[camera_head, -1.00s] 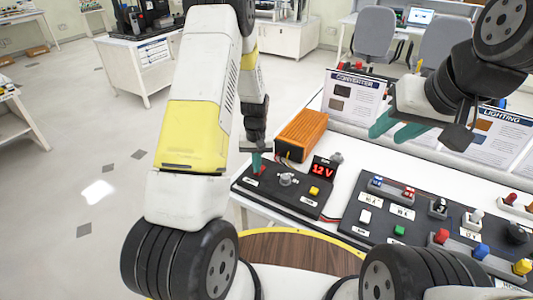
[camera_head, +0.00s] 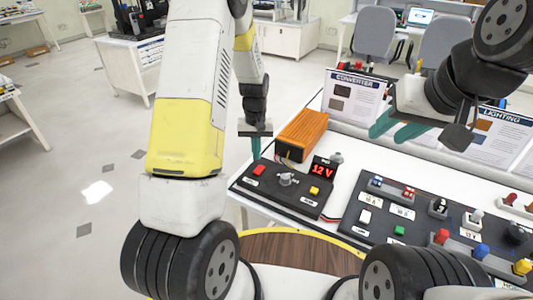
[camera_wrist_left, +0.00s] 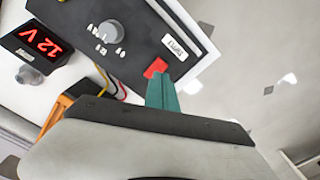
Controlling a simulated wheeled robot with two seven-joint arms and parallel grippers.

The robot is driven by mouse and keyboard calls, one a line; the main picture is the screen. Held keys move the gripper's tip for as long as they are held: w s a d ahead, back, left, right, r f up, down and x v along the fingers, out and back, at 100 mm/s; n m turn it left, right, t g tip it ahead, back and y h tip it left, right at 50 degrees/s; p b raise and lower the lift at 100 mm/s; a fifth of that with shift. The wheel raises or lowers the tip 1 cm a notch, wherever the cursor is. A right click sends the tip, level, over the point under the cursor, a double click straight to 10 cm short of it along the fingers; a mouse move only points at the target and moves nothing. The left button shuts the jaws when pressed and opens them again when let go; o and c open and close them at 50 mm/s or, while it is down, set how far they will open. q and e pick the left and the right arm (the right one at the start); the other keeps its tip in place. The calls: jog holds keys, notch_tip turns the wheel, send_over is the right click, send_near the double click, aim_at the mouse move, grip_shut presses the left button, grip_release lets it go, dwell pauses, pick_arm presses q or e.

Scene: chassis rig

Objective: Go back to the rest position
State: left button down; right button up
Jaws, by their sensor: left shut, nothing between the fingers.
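My left gripper (camera_head: 256,148) is shut and empty, its teal fingers together just above and behind the black converter panel (camera_head: 238,184). The red switch (camera_head: 259,170) on that panel is now uncovered, just below the fingertips. In the left wrist view the shut fingers (camera_wrist_left: 161,92) appear beside the red switch (camera_wrist_left: 155,67); whether they touch cannot be told from that view alone, but the head view shows a gap. My right gripper (camera_head: 397,132) hangs over the table at the right, its teal fingers apart with nothing between them.
The panel has a grey knob (camera_head: 286,179), a yellow button (camera_head: 314,190) and a red display (camera_head: 322,170) reading 12 V. An orange box (camera_head: 302,134) stands behind it. A second panel (camera_head: 352,213) with switches lies to the right. Upright signs (camera_head: 353,98) line the back.

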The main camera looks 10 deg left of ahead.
pick_arm(q)
jog(key=shift+r, duration=0.3)
jog(key=s+r+t, duration=0.1)
jog(key=s+r, duration=0.2)
jog(key=r, duration=0.3)
jog(key=s+d+r+t+h, duration=0.1)
jog(key=s+r, duration=0.1)
jog(key=r, duration=0.4)
jog(key=s+r+t, duration=0.1)
jog(key=s+r, duration=0.2)
jog(key=r, duration=0.3)
jog(key=s+r+m+t, duration=0.1)
jog(key=s+r, duration=0.4)
jog(key=s, duration=0.3)
jog(key=s+d+r+m+t+h, duration=0.1)
jog(key=s+r+t, duration=0.1)
jog(key=s+r, duration=0.3)
jog(key=s, duration=0.3)
jog(key=shift+s+r+m, duration=0.15)
jog(key=shift+m, duration=0.15)
jog(key=shift+d, duration=0.1)
